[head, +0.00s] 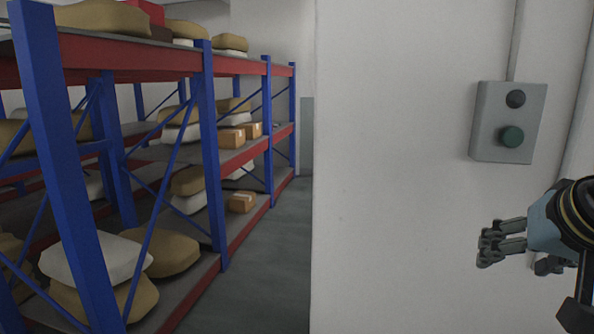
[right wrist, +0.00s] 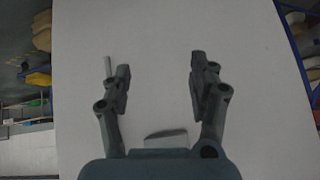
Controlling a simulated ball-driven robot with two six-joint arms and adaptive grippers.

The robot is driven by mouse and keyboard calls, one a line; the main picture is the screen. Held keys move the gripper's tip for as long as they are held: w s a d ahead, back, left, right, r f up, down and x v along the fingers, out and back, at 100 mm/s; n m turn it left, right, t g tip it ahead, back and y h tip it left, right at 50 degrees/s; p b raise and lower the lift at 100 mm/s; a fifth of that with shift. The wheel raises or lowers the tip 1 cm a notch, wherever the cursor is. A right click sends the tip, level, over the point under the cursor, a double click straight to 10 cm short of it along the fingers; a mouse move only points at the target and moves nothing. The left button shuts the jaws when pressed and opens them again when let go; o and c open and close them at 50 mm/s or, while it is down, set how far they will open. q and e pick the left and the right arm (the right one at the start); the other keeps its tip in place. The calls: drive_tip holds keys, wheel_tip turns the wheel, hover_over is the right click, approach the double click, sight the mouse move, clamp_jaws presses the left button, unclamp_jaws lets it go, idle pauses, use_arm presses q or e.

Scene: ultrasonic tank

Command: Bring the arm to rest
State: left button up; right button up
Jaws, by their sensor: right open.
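My right gripper (head: 492,243) comes in from the right edge of the head view, in front of the pale wall and below the wall control box. In the right wrist view, the same gripper (right wrist: 158,82) shows its two fingers spread apart with nothing between them. The pale wall (right wrist: 155,35) fills the background behind the fingers. My left gripper is in neither view.
A grey control box (head: 487,120) with a dark button and a green button hangs on the wall (head: 400,160). Blue and red shelving (head: 215,160) with sacks and cartons stands at left. A clear floor aisle (head: 280,245) runs between them.

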drive_tip(key=s+a+f+n+g+y, duration=0.1)
drive_tip(key=s+f+n+g, duration=0.15)
drive_tip(key=s+f, duration=0.65)
drive_tip(key=s+a+f+n+g, duration=0.15)
drive_tip(key=s+f+n, duration=0.3)
drive_tip(key=s, duration=0.95)
wheel_tip(320, 180, down, 32)
drive_tip(key=d+m+g+b, duration=0.1)
drive_tip(key=d+g+b, duration=0.15)
drive_tip(key=b, duration=0.45)
drive_tip(key=s+f+b, duration=0.3)
drive_tip(key=s+f, duration=0.7)
drive_tip(key=f, duration=0.2)
drive_tip(key=s+d+f+b, duration=0.1)
drive_tip(key=s+f+b, duration=0.2)
drive_tip(key=s+f, duration=0.6)
wheel_tip(320, 180, down, 4)
drive_tip(key=shift+s+d+r+m, duration=0.2)
drive_tip(key=shift+s+d+m, duration=0.1)
drive_tip(key=shift+s, duration=0.05)
drive_tip(key=shift+g, duration=0.35)
drive_tip(key=shift+c, duration=0.3)
